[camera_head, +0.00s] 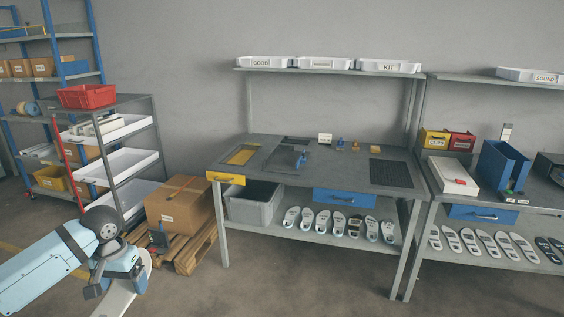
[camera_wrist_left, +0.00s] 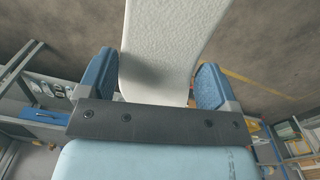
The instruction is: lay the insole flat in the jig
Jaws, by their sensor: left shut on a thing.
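My left gripper (camera_head: 117,284) is at the lower left in the head view, away from the bench. It is shut on a white insole (camera_head: 118,302), which hangs low at the picture's bottom edge. In the left wrist view the pale, textured insole (camera_wrist_left: 170,45) stands between the two blue fingers and reaches past the top edge. A dark plate with a blue clamp-like part (camera_head: 300,159), which looks like the jig, lies on the grey bench (camera_head: 345,146). Its details are too small to tell. My right gripper is not in view.
A cardboard box (camera_head: 180,204) on a pallet (camera_head: 187,254) stands between my gripper and the bench. A grey bin (camera_head: 254,207) and several insoles sit on the lower shelf (camera_head: 275,226). A dark mat (camera_head: 390,174) lies right on the benchtop. Floor before the bench is clear.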

